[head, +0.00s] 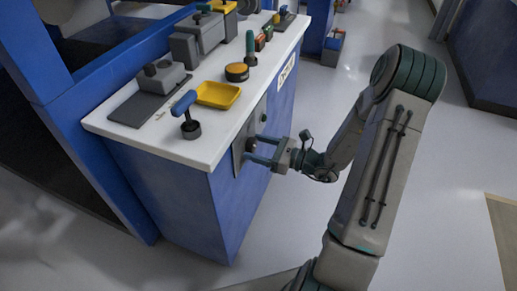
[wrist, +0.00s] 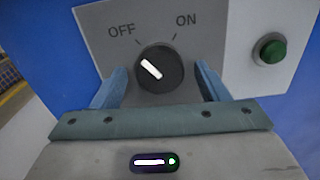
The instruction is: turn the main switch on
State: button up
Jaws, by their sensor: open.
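The main switch is a round dark knob (wrist: 160,69) on a grey plate (wrist: 215,30) marked OFF and ON in the wrist view. Its white pointer line slants up and left, toward OFF. My gripper (wrist: 160,88) is open, with one blue finger on each side of the knob and a gap between each finger and the knob. In the head view my gripper (head: 257,151) reaches the side panel (head: 239,152) of the blue cabinet, and the knob is mostly hidden by the fingers.
A green button (wrist: 270,49) sits on the plate right of the knob. The white cabinet top (head: 155,140) carries a blue-handled lever (head: 186,112), a yellow tray (head: 218,94) and several other parts.

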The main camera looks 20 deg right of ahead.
jog(key=shift+c, duration=0.3)
jog(key=c, duration=0.9)
jog(key=shift+c, duration=0.2)
jog(key=shift+r+m+p, duration=0.15)
jog(key=shift+m+p, duration=0.15)
jog(key=shift+p, duration=0.5)
jog(key=m+p, duration=0.2)
jog(key=p, duration=0.1)
jog(key=shift+r, duration=0.1)
jog(key=m+p, duration=0.3)
jog(key=p, duration=0.2)
jog(key=shift+m, duration=0.3)
jog(key=m+p, duration=0.4)
jog(key=shift+s+a, duration=0.1)
jog(key=shift+f+m+p, duration=0.25)
jog(key=shift+m+p, duration=1.15)
jog(key=shift+m, duration=0.4)
